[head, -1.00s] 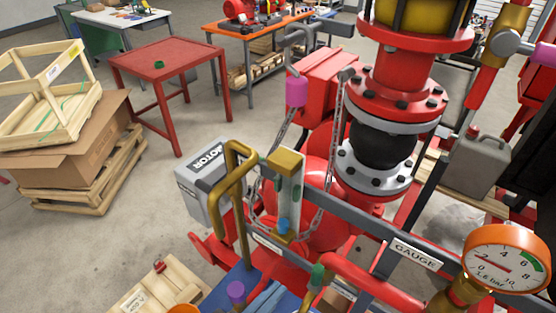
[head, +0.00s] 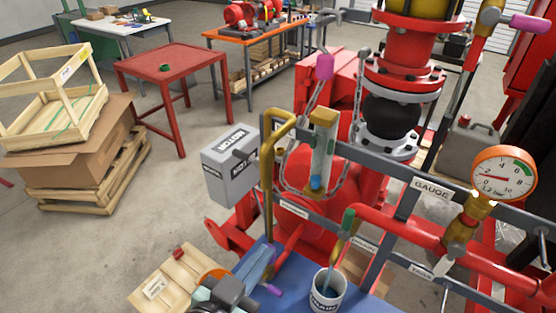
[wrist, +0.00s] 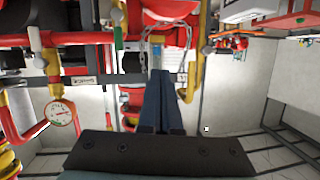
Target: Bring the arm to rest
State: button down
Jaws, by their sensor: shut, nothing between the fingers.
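My gripper (head: 266,252) is at the bottom of the head view, above the blue surface in front of the pump skid. Its blue-grey fingers are together with nothing between them. The wrist view shows the same shut fingers (wrist: 163,84) pointing toward the red piping, with the scene appearing upside down. No gap shows between the fingers, and they appear apart from the pipes. Most of my arm is out of the head view.
A white cup marked DRAIN (head: 326,290) stands right of my gripper. A bent brass pipe (head: 267,185), a grey MOTOR box (head: 230,163) and the grey rail (head: 335,228) are close. The gauge (head: 504,173) is at the right. Open floor (head: 175,205) lies to the left.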

jog(key=w+d+r+n+t+y+b, duration=0.1)
jog(key=w+r+t+y+b, duration=0.2)
jog(key=r, duration=0.6)
jog(key=w+r+n+t+b, duration=0.1)
jog(key=w+r+t, duration=0.25)
jog(key=r, duration=0.55)
jog(key=s+d+r+n+t+y+b, duration=0.1)
jog(key=s+r+t, duration=0.3)
jog(key=r, duration=0.5)
jog(key=s+d+r+n+t+y+b, duration=0.1)
jog(key=s+r, duration=0.4)
jog(key=r, duration=0.5)
jog(key=n+t+y+b, duration=0.1)
jog(key=n+t, duration=0.1)
jog(key=shift+d+t+b, duration=0.2)
jog(key=shift+t+b, duration=0.1)
jog(key=shift+t, duration=0.05)
